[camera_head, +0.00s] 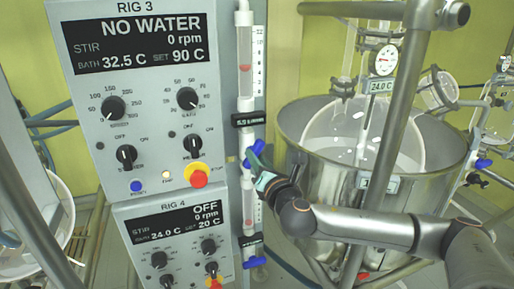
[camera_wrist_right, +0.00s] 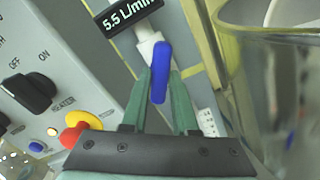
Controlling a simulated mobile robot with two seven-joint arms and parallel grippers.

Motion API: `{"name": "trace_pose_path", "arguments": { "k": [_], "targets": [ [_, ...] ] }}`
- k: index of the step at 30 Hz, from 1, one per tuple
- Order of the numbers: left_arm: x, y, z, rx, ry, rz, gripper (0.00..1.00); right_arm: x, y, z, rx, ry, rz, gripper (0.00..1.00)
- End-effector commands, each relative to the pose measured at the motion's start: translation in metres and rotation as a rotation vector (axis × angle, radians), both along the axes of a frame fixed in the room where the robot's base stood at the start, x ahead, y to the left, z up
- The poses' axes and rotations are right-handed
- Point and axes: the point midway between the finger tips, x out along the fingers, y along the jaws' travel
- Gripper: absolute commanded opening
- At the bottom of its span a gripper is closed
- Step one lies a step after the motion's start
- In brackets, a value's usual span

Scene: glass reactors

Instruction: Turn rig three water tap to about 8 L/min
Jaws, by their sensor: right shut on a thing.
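The rig 3 water tap has a blue handle (camera_wrist_right: 160,62), below the flow tube on the panel's right edge. It also shows in the head view (camera_head: 247,161), partly covered by my gripper. My right gripper (camera_wrist_right: 161,78) is shut on the handle, one green finger on each side. In the head view the right gripper (camera_head: 258,160) reaches in from the right. A black flow readout (camera_wrist_right: 132,16) above the tap shows 5.5 L/min. The flow tube (camera_head: 245,50) has a red float. The rig 3 display (camera_head: 135,42) reads NO WATER. My left gripper is out of view.
A red and yellow stop button (camera_head: 198,178) sits left of the tap. A steel vessel with a glass reactor (camera_head: 300,125) and a metal post (camera_head: 395,110) stand close on the right. The rig 4 panel (camera_head: 175,235) and its blue tap (camera_head: 254,262) are below.

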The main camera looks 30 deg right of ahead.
Motion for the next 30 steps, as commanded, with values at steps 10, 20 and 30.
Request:
{"name": "trace_pose_path", "arguments": {
  "k": [10, 20, 30],
  "targets": [
    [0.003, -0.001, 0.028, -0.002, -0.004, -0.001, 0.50, 0.000, 0.000, 0.003, -0.194, 0.045, -0.001, 0.00],
    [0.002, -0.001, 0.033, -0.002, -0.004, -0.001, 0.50, 0.000, -0.001, 0.001, -0.255, 0.059, -0.002, 0.00],
    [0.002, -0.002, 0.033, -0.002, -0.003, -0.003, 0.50, 0.000, -0.001, 0.001, -0.257, 0.059, -0.003, 0.00]
  ]
}}
